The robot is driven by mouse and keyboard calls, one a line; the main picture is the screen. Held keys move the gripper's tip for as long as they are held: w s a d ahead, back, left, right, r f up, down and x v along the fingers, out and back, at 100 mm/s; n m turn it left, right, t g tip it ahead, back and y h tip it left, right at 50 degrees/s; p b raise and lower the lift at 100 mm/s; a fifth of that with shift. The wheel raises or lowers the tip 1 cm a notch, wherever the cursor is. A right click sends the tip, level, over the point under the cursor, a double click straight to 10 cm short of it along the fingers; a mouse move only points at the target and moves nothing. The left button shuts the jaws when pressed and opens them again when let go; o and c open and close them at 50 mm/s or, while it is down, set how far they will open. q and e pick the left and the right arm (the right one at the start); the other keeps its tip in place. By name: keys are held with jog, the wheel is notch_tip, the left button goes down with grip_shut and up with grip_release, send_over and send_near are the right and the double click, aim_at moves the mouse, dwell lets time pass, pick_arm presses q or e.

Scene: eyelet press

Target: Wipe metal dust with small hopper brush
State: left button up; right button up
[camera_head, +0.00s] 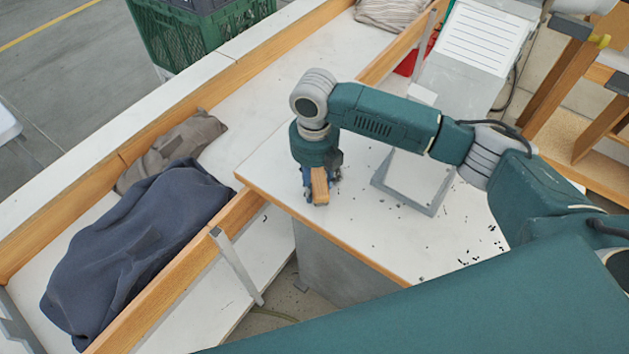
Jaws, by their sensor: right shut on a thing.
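My right gripper (322,196) points down over the left part of the white worktop (375,235). It is shut on a small brush with a wooden block handle (320,184). The brush's bristles are hidden or too small to make out, and I cannot tell whether it touches the top. Dark specks of metal dust (490,245) lie scattered on the worktop, thickest toward its right front part. A few specks lie nearer the brush. My left gripper is not in view.
A dark blue cloth (135,245) and a grey-brown cloth (172,150) lie in the wood-edged trough at left. A green crate (205,35) stands at the back. The worktop's front middle is clear apart from specks.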

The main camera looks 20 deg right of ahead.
jog(key=shift+f+b, duration=0.35)
jog(key=shift+f, duration=0.6)
dwell(0.6)
jog(key=shift+d, duration=0.1)
